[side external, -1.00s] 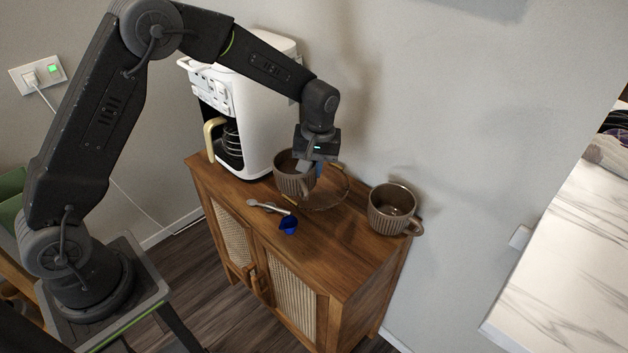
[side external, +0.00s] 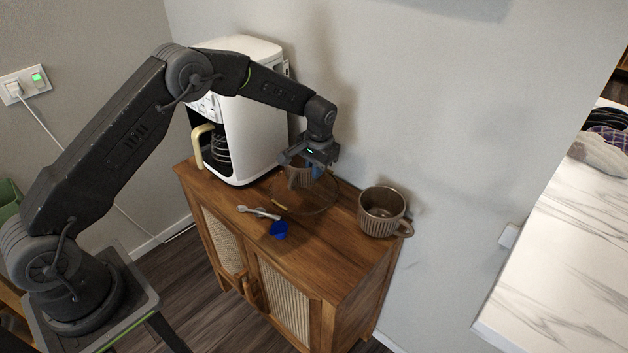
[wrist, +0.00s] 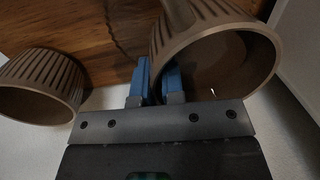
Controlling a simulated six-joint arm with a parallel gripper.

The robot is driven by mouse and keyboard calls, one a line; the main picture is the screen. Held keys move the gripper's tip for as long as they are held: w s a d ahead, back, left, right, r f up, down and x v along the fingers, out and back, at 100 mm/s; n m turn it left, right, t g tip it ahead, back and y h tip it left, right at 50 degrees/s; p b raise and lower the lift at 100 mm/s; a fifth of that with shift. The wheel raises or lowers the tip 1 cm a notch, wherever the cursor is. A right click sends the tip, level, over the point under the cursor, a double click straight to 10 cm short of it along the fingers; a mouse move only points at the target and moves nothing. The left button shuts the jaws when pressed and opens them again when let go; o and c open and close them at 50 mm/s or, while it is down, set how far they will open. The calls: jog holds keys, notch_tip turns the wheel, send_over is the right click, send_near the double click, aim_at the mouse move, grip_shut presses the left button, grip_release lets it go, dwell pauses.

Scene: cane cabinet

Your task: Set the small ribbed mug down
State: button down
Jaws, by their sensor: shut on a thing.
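The small ribbed mug (side external: 298,179) is brown and held in my gripper (side external: 312,172) at the glass tray on the cabinet top. In the side view the gripper hides much of it, and I cannot tell whether its base touches the tray. In the wrist view the mug (wrist: 215,48) is tilted in the picture, its mouth toward the camera and its rim wall between my blue fingers (wrist: 156,82). The round, clear glass tray (side external: 318,208) has gold-coloured handles.
A larger ribbed mug (side external: 381,226) stands at the cabinet's (side external: 335,265) right end. A white coffee maker (side external: 252,130) stands at the left. A pale spoon (side external: 258,212) and a blue scoop (side external: 279,230) lie near the front edge. Bare wood lies between scoop and larger mug.

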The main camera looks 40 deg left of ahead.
jog(key=shift+f, duration=1.9)
jog(key=shift+f, duration=0.15)
jog(key=c, duration=1.2)
grip_release()
